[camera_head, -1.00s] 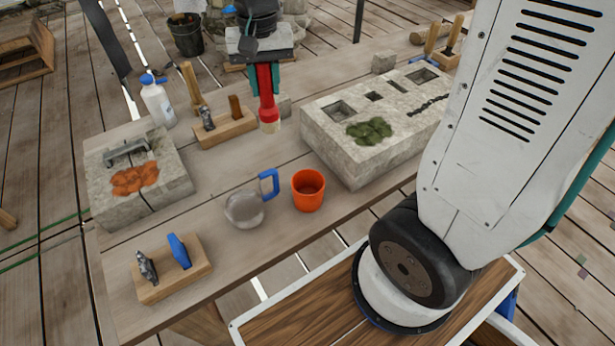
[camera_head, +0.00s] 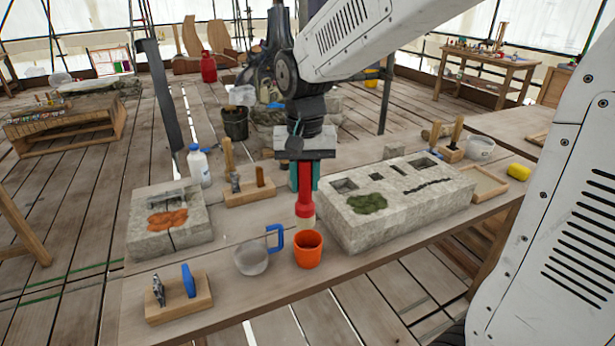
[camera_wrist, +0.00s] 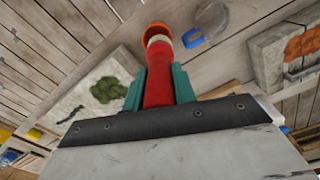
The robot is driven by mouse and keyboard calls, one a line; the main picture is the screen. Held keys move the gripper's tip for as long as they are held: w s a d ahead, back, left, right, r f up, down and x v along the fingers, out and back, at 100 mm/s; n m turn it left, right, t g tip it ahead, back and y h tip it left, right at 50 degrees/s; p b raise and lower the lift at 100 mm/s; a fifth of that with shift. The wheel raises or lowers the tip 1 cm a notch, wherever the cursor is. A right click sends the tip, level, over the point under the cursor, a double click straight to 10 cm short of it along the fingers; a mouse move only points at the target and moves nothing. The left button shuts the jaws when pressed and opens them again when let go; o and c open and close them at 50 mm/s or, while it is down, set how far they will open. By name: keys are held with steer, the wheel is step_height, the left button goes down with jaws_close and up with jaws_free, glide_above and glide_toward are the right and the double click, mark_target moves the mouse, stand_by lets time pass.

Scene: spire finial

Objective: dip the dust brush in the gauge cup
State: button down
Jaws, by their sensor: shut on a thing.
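My gripper (camera_head: 304,180) points down, with teal fingers shut on the dust brush (camera_head: 305,203), which has a red handle and a short pale tip. The brush is upright, with its tip at the far rim of an orange cup (camera_head: 308,252) in the head view. In the wrist view the brush (camera_wrist: 158,85) points toward the orange cup (camera_wrist: 152,28), and its tip overlaps the rim. I cannot tell whether the tip is inside. A clear grey cup (camera_head: 251,260) with a blue handle stands just left of it. Which one is the gauge cup is not marked.
A stone block (camera_head: 395,210) with square holes and moss stands right of the brush. Another stone block (camera_head: 165,240) with an orange patch stands left. Tool racks (camera_head: 180,300) and (camera_head: 250,190) and a white bottle (camera_head: 198,165) are on the bench. Bare bench lies at the front.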

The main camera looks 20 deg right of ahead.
mark_target(307, 215)
steer(key=shift+d+f, duration=0.15)
steer(key=shift+f, duration=2.45)
steer(key=shift+d+f, duration=0.15)
steer(key=shift+f, duration=2.45)
steer(key=shift+r, duration=0.15)
steer(key=shift+r, duration=5.75)
